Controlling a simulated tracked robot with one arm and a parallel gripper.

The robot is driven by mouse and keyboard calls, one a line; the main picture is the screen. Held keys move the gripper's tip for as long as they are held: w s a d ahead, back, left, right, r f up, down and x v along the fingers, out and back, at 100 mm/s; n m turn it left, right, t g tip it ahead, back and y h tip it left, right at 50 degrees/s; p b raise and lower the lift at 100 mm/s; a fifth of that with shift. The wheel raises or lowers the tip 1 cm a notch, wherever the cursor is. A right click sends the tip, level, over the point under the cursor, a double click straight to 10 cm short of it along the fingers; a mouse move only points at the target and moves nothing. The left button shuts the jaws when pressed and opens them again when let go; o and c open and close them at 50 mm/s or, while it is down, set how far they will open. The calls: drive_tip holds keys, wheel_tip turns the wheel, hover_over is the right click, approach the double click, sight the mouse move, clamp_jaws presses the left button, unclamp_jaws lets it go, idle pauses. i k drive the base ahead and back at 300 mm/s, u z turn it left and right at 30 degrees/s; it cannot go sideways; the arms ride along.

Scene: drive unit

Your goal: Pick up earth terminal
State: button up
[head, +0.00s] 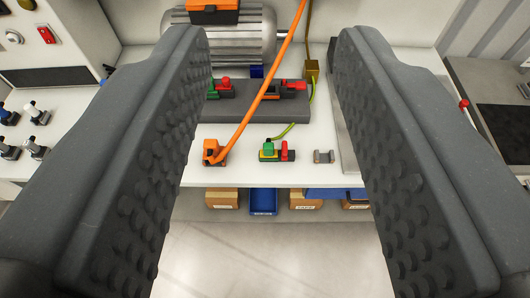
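A small green and yellow terminal (268,151) with a red part at its right sits near the front edge of the white bench (235,178). It looks like the earth terminal. A green-yellow wire (285,132) runs from behind it toward the back. My gripper (270,42) is open and empty. Its two dark studded fingers frame the bench widely, and the terminal shows between them, apart from both.
An orange connector (214,152) with a thick orange cable (262,90) stands left of the terminal; a small grey bracket (324,157) lies right. A grey block (245,115) with coloured connectors and a motor (225,45) stand behind. Boxes (222,199) are below the bench.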

sight(268, 150)
drive_tip(key=z, duration=0.15)
drive_tip(key=i, duration=0.65)
drive_tip(key=u, duration=1.2)
